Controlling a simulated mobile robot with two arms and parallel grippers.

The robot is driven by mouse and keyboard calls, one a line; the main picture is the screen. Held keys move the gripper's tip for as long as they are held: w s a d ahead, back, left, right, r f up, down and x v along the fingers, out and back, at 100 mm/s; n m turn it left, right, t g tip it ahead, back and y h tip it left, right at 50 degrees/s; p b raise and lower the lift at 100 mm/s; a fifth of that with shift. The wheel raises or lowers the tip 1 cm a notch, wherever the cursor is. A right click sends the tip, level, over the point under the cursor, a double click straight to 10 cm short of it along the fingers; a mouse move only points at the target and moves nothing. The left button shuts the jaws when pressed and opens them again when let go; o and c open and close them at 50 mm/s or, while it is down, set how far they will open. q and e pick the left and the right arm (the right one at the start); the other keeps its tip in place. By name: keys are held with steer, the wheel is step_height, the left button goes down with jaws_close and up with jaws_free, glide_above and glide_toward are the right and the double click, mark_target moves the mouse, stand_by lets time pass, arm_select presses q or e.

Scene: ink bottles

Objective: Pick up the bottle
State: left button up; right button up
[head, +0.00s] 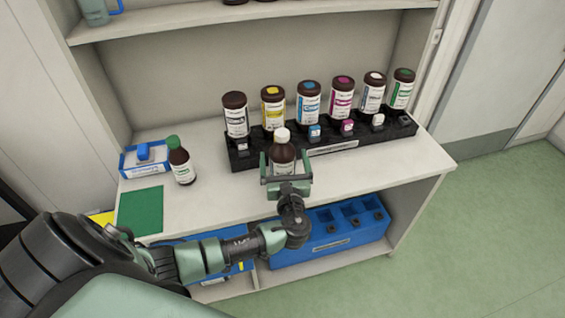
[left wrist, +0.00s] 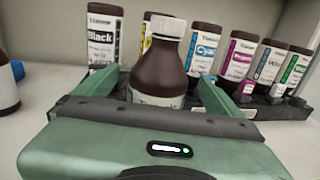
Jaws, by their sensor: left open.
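A brown bottle with a white cap (head: 283,152) stands upright at the front of the black rack, and it also shows in the left wrist view (left wrist: 160,62). My left gripper (head: 285,172) is open, with one finger on each side of this bottle. In the left wrist view the fingers (left wrist: 158,98) stand apart from the bottle, with a gap on the right side. The bottle's lower part is hidden behind the gripper body. Another brown bottle with a green cap (head: 181,162) stands at the left of the shelf. My right gripper is not in view.
A black rack (head: 400,126) holds a row of several brown bottles with coloured labels behind the white-capped bottle. A blue and white box (head: 145,160) and a green mat (head: 141,210) lie at the left. A blue crate (head: 345,243) sits on the lower shelf. The shelf's right front is clear.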

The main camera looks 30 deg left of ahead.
arm_select(q)
steer(key=x, duration=0.3)
steer(key=shift+w+a, duration=0.1)
steer(key=shift+a, duration=0.1)
jaws_close()
steer(key=shift+r, duration=0.2)
